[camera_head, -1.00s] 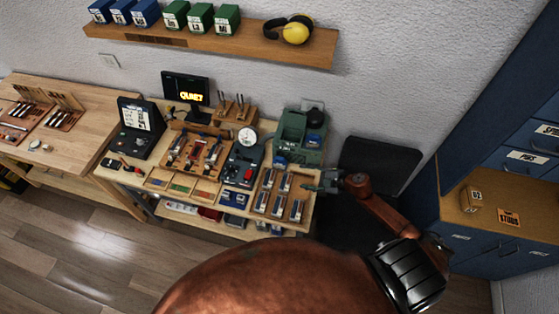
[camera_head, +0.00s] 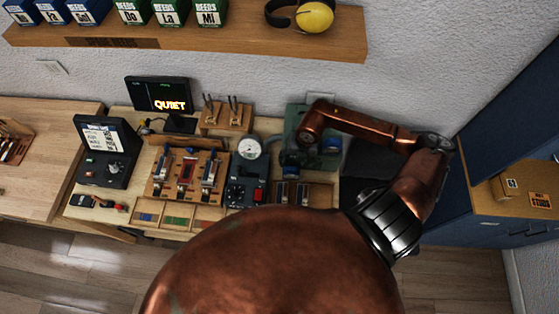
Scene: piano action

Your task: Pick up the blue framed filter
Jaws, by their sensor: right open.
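A small blue piece (camera_head: 147,217), which may be the blue framed filter, lies in the left compartment of a shallow wooden tray (camera_head: 192,228) at the bench's front edge. It is too small to make out a frame. Green and orange-red pieces lie in the compartments to its right. My right gripper (camera_head: 293,160) is open, in front of the green machine at the bench's right side. It is up and to the right of the tray, well apart from the blue piece. Its fingers are small and dark. My left gripper is not in view.
A wooden rack (camera_head: 187,175) with several tools stands behind the tray. A dial gauge (camera_head: 249,147) on a dark device stands right of the rack. A black box (camera_head: 105,155) stands left, and a monitor (camera_head: 160,97) reading QUIET behind. A shelf (camera_head: 200,38) hangs above.

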